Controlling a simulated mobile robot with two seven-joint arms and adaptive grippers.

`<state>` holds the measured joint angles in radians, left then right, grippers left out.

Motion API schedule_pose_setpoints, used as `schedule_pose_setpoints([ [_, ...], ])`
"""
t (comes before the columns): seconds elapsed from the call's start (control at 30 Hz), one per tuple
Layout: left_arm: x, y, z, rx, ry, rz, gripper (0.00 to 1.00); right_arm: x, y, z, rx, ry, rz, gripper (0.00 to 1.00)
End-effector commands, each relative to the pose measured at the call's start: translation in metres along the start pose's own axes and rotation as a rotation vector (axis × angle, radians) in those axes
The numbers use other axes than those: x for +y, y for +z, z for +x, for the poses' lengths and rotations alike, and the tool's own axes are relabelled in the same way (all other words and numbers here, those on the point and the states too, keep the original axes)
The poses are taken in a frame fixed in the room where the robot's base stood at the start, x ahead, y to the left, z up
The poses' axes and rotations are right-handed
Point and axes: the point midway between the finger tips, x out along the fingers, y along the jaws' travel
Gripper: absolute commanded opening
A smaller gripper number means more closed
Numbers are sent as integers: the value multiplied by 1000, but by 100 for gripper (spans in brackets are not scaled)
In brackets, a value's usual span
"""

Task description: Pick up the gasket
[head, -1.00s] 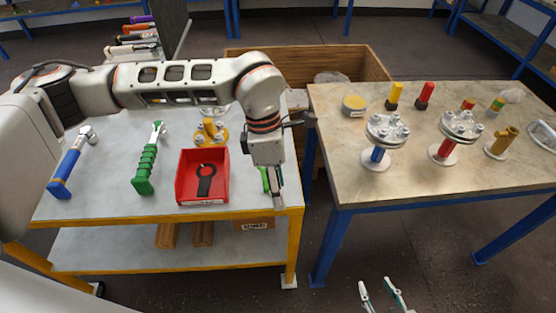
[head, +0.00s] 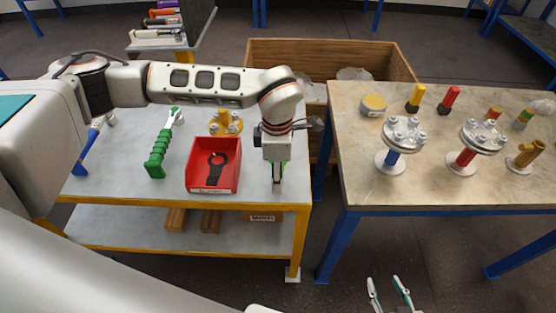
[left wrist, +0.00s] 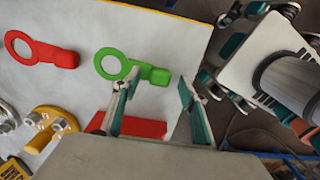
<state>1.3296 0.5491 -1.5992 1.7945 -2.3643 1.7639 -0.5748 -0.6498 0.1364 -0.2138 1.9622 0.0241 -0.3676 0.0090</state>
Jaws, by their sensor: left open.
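A green gasket (left wrist: 112,64), a flat ring with a tab, lies on the light tabletop in the left wrist view. A sliver of green (head: 285,170) shows beside my left gripper in the head view. My left gripper (head: 278,188) points down near the table's right end. Its open fingers (left wrist: 160,85) have their tips close to the green tab, with nothing held. A red gasket (left wrist: 40,50) lies beside the green one. A dark gasket (head: 215,165) is in the red bin (head: 213,189). My right gripper (head: 391,292) is open and empty, low in the head view.
The red bin's edge also shows behind the left fingers (left wrist: 140,128). A yellow flange (head: 226,123) and a green-handled tool (head: 158,155) stand or lie on this table. The right table (head: 430,185) holds two flanged vessels (head: 403,135). A floor gap separates the tables.

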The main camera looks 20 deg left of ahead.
Motion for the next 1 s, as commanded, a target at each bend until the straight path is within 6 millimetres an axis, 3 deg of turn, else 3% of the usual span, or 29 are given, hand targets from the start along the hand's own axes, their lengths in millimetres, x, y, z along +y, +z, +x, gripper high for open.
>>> schedule_pose_setpoints([
  [0.27,0,0,4,-1,1,1,43,1,0,0,0,1,-1,40],
  [0.43,0,0,4,-1,1,0,8,1,0,0,-1,1,-3,40],
  [0.8,0,0,3,-1,1,0,8,2,0,0,-1,1,-4,40],
  [1.0,1,0,-11,-2,3,0,8,2,0,0,0,2,-4,40],
])
